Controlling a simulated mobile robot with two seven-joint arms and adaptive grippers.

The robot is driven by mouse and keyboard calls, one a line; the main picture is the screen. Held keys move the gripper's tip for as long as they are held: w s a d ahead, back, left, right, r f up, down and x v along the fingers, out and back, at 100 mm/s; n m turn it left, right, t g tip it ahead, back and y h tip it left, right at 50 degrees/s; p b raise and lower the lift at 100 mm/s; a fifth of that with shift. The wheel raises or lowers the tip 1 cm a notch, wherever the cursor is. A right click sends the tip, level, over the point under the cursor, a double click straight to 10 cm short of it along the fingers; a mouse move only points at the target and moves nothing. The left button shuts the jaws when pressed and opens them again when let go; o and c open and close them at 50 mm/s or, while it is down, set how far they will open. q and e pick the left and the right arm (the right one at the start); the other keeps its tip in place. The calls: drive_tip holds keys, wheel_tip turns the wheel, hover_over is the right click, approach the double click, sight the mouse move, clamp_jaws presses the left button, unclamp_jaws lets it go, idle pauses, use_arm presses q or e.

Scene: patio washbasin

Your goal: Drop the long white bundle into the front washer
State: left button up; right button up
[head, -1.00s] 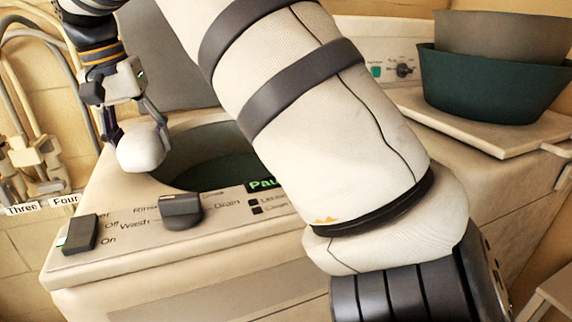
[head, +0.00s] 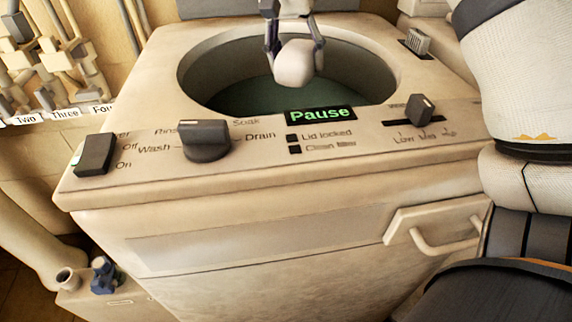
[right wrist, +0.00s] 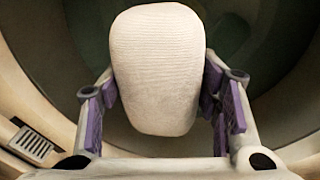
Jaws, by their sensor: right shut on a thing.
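The white bundle (head: 294,63) is held in my right gripper (head: 294,48), which is shut on it. The bundle hangs in front of the round opening of the front washer (head: 290,195), in the head view. In the right wrist view, the ribbed white bundle (right wrist: 158,70) sits between the purple finger pads (right wrist: 165,105), with the dark tub below and around it. The washer's tub opening (head: 215,85) is uncovered and its display reads Pause. The upper part of my right gripper is cut off by the top edge. My left gripper is not in view.
The front panel carries a power switch (head: 94,154), a dial (head: 206,140) and a slider knob (head: 420,109). Several pipes and valves (head: 45,60) stand at the left wall above number labels. A handle (head: 445,243) sticks out at the washer's front right.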

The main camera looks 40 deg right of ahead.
drive_tip(key=shift+f, duration=0.5)
drive_tip(key=o, duration=1.3)
drive_tip(key=shift+o, duration=0.2)
drive_tip(key=r, duration=0.4)
drive_tip(key=a+r, duration=0.1)
drive_tip(key=r, duration=0.3)
drive_tip(key=a+r, duration=0.1)
drive_tip(key=r, duration=0.2)
drive_tip(key=shift+w+r, duration=0.4)
